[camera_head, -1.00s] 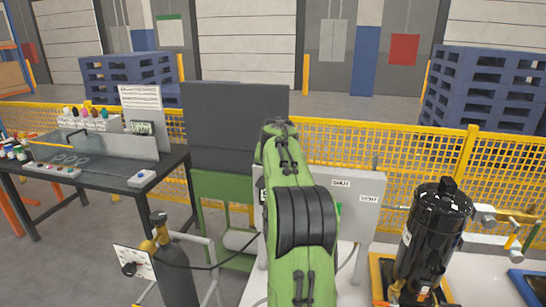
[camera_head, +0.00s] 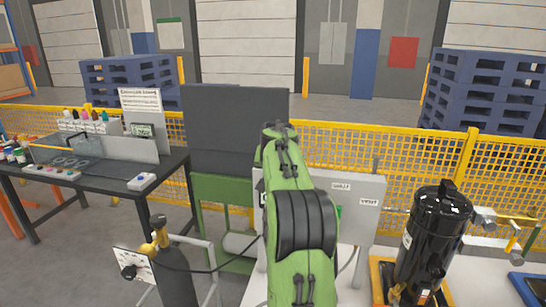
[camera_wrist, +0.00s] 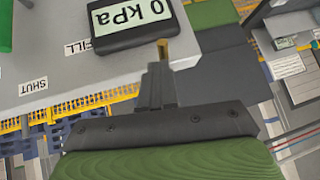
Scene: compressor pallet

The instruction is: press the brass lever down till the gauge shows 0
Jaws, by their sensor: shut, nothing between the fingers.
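A dark gauge box (camera_wrist: 162,32) shows at the top of the wrist view, upside down, and its display reads 0 kPa. The brass lever (camera_wrist: 164,48) is a short yellow stub right at the tips of my gripper (camera_wrist: 157,75); most of it is hidden. My gripper is shut, with nothing seen between its fingers. The fingertips overlap the lever in the picture and look very near or touching; I cannot tell which. In the head view my green arm hides the gauge, the lever and my gripper.
The grey panel (camera_wrist: 60,65) carries labels reading FILL (camera_wrist: 82,47) and SHUT (camera_wrist: 33,86). In the head view a black compressor (camera_head: 432,235) stands right of my arm, a gas cylinder (camera_head: 176,270) and a dark workbench (camera_head: 110,185) at left. A yellow mesh fence (camera_head: 415,165) runs behind.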

